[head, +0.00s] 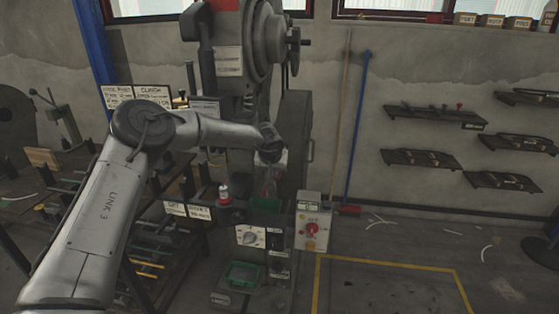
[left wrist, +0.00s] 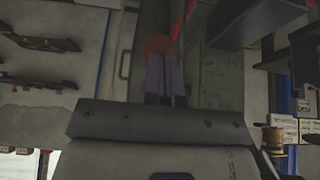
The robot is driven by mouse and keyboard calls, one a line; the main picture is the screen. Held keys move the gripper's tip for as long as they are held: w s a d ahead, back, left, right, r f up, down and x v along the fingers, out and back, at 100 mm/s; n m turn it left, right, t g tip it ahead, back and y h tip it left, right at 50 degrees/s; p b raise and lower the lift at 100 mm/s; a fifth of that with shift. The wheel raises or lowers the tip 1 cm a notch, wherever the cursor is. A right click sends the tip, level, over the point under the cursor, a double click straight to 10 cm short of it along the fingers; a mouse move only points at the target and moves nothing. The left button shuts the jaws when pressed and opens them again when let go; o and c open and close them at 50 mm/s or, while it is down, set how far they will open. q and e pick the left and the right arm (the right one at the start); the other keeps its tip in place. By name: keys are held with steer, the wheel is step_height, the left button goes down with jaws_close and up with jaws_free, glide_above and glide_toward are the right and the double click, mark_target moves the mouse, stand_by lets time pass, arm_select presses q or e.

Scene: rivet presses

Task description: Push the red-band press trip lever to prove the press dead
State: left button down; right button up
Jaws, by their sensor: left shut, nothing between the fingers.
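The press (head: 262,45) with a red band (head: 226,5) at its top edge stands at the back centre in the head view. My left arm reaches across to its front. My left gripper (head: 270,182) is shut and empty, low in front of the press body. In the left wrist view its closed fingers (left wrist: 165,80) point at a round red part (left wrist: 158,46), perhaps the trip lever's knob. The fingers overlap its edge; I cannot tell whether they touch it. A red bar (left wrist: 180,18) runs beyond it. My right gripper is out of view.
A control box with a red button (head: 312,229) stands right of the press. Racks with labels (head: 152,95) crowd the left. A yellow-outlined floor area (head: 390,285) is open at right.

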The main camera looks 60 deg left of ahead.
arm_select(q)
steer(key=shift+f, duration=0.1)
steer(key=shift+f+b, duration=0.6)
steer(key=shift+f, duration=0.25)
steer(key=shift+f+b, duration=0.65)
steer(key=shift+f, duration=0.25)
